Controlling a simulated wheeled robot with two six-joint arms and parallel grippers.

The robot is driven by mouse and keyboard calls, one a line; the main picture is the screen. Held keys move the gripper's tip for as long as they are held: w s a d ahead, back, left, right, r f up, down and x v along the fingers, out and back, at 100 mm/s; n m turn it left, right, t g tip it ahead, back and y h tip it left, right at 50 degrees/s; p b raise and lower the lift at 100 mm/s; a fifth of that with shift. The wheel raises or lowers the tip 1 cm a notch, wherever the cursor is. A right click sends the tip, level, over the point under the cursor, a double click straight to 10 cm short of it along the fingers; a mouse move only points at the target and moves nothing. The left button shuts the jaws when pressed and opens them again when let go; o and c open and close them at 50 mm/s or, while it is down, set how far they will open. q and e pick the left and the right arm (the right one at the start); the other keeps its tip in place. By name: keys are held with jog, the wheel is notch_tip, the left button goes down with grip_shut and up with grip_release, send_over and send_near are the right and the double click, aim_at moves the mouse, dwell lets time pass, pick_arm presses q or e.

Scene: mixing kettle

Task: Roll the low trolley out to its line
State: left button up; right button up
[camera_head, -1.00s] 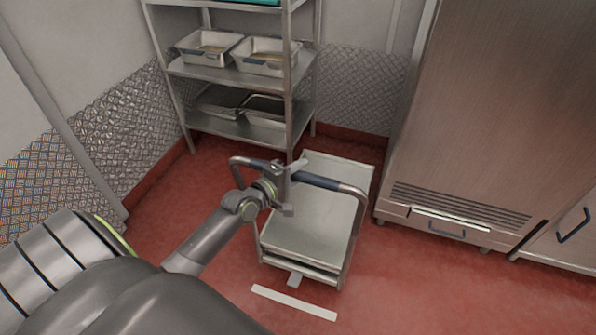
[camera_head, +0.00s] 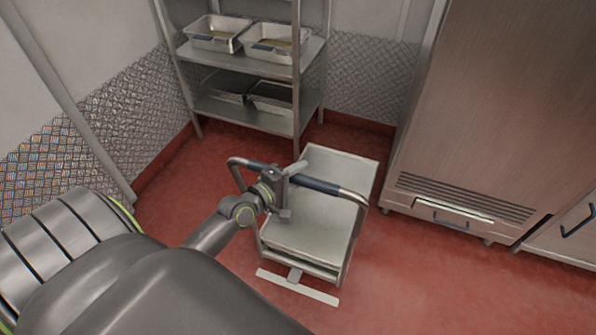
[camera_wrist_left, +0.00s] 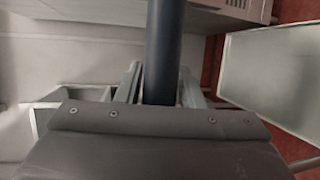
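The low trolley (camera_head: 312,222) is a pale steel platform on the red floor, with a raised tubular handle that has dark blue grip sleeves (camera_head: 318,185). Its line is a white strip (camera_head: 320,294) on the floor at the trolley's near end. A small tab at that end overlaps the strip in the picture. My left gripper (camera_head: 282,190) is shut on the trolley handle. In the left wrist view the dark handle bar (camera_wrist_left: 163,50) runs between the two fingers. My right gripper is out of view.
A steel shelf rack (camera_head: 255,122) with metal trays stands behind the trolley. A tall steel cabinet (camera_head: 480,100) stands at the right. Red floor is open to the near right of the trolley.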

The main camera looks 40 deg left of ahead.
pick_arm(q)
jog(key=shift+o, duration=1.2)
jog(key=b+v, duration=0.1)
jog(key=v, duration=1.6)
jog(key=shift+s, duration=0.25)
jog(key=shift+r, duration=0.15)
